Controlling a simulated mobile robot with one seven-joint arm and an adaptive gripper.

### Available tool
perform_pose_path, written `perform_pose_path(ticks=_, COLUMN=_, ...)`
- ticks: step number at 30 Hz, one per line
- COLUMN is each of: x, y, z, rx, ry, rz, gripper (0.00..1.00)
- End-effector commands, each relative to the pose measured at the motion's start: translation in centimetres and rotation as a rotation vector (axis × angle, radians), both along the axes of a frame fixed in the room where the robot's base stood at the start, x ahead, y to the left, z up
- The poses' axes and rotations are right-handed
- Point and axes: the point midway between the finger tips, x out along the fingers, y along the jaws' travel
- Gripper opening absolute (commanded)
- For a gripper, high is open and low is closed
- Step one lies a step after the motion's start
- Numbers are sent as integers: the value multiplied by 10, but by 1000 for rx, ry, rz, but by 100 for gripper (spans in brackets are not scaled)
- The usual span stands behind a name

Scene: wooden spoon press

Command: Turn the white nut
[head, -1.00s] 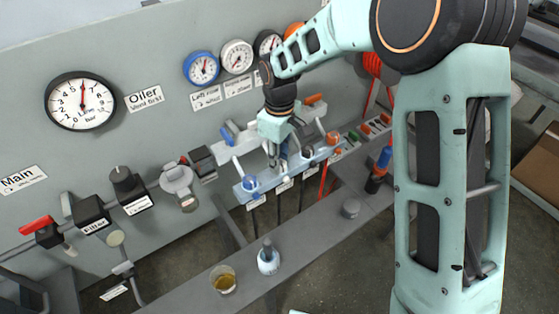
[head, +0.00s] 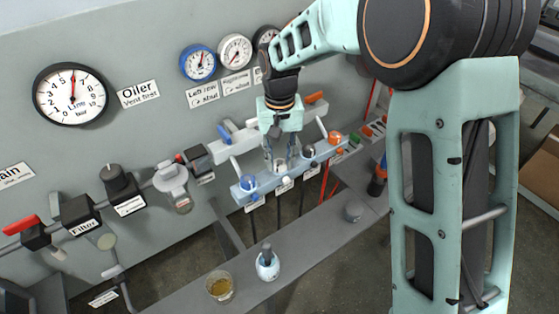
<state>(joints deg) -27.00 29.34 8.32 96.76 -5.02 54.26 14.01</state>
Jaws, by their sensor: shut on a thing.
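A light blue bar (head: 268,185) carries a row of nuts in front of the grey panel. A blue nut (head: 248,181) is at its left end, and a dark nut (head: 308,152) and an orange nut (head: 335,138) are toward its right. My gripper (head: 280,160) points down onto the bar between the blue and dark nuts. Its fingers are shut on the white nut there. The fingers and the small size of the view hide most of that nut, so its turn angle cannot be told.
A glass of amber liquid (head: 220,287) and a white-blue bottle (head: 267,264) stand on the grey ledge (head: 300,237), with a grey cylinder (head: 353,210) farther right. Gauges (head: 198,62) hang behind my arm. Valve fittings (head: 172,182) jut out at left.

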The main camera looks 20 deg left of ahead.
Motion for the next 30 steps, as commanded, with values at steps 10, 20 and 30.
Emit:
perform_pose_path(ticks=10, x=0, y=0, z=0, rx=0, ry=1, rz=-151, gripper=1)
perform_pose_path(ticks=20, x=0, y=0, z=0, rx=0, ry=1, rz=-181, gripper=1)
perform_pose_path(ticks=30, x=0, y=0, z=0, rx=0, ry=0, rz=-179, gripper=35)
